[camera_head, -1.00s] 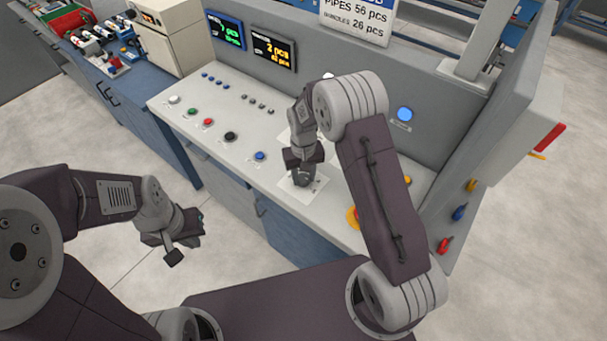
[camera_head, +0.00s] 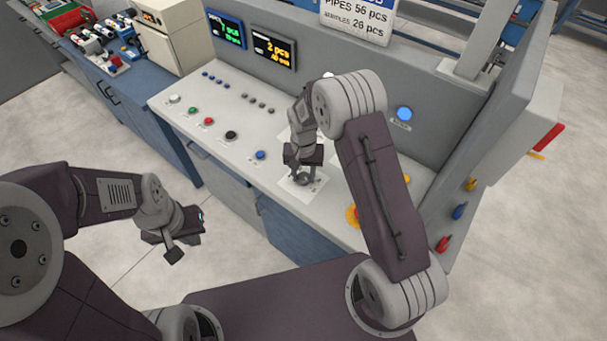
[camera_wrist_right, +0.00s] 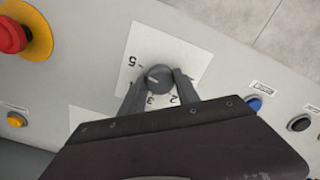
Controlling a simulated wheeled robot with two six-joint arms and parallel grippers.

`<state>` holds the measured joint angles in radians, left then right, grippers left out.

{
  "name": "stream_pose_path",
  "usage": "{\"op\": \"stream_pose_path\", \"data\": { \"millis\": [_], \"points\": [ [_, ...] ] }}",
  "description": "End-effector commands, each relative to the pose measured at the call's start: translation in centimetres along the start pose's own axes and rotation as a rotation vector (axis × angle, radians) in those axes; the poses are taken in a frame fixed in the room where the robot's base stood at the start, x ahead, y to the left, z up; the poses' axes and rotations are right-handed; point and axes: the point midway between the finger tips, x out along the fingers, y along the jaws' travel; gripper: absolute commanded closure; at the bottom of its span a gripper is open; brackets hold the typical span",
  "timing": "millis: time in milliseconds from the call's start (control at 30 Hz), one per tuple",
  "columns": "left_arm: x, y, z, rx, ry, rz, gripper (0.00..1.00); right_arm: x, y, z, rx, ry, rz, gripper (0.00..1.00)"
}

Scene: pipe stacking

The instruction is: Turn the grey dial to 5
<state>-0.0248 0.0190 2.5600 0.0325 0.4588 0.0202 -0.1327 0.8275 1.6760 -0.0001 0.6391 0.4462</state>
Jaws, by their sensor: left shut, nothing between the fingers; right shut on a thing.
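The grey dial (camera_wrist_right: 158,77) is a small round knob on a white card (camera_wrist_right: 168,45) with printed numbers. The 5 is at the card's left in the right wrist view, and 3 and 2 are partly covered near my gripper. A light mark shows on the dial, but which number it points at is unclear. My right gripper (camera_wrist_right: 158,88) is shut on the dial, one finger on each side. In the head view the right gripper (camera_head: 303,172) is over the card (camera_head: 311,190). My left gripper (camera_head: 178,240) is shut and empty, away from the panel.
The panel also carries a blue button (camera_head: 261,155), a black button (camera_head: 231,135), a red button (camera_head: 208,121) and a red emergency button on yellow (camera_wrist_right: 12,36). Displays (camera_head: 274,48) stand behind. A grey upright wall backs the panel.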

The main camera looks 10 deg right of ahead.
Motion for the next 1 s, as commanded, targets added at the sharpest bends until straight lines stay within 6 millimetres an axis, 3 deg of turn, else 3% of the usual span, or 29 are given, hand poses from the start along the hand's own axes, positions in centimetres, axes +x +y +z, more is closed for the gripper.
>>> {"op": "stream_pose_path", "data": {
  "millis": [167, 200, 267, 633, 1000],
  "points": [
    [-0.1, 0.0, 0.0, 0.0, 0.0, 0.0, 1.0, -0.3, -0.1, -0.4, 0.001, 0.013, -0.006, 1.0],
    [-0.1, 0.0, 0.0, 0.0, 0.0, 0.0, 1.0, -0.3, -0.1, -0.5, 0.001, 0.014, -0.006, 0.54],
    [-0.1, 0.0, 0.0, 0.0, 0.0, 0.0, 1.0, -0.3, -0.1, -0.4, 0.0, 0.012, -0.005, 0.41],
    [0.2, 0.0, 0.0, 0.0, 0.0, 0.0, 1.0, -0.8, -0.1, -0.2, -0.001, 0.007, -0.003, 0.41],
    [1.0, 0.0, 0.1, 0.0, 0.0, 0.0, 1.0, -8.2, -0.1, -0.3, 0.0, 0.009, -0.004, 0.41]
  ]
}}
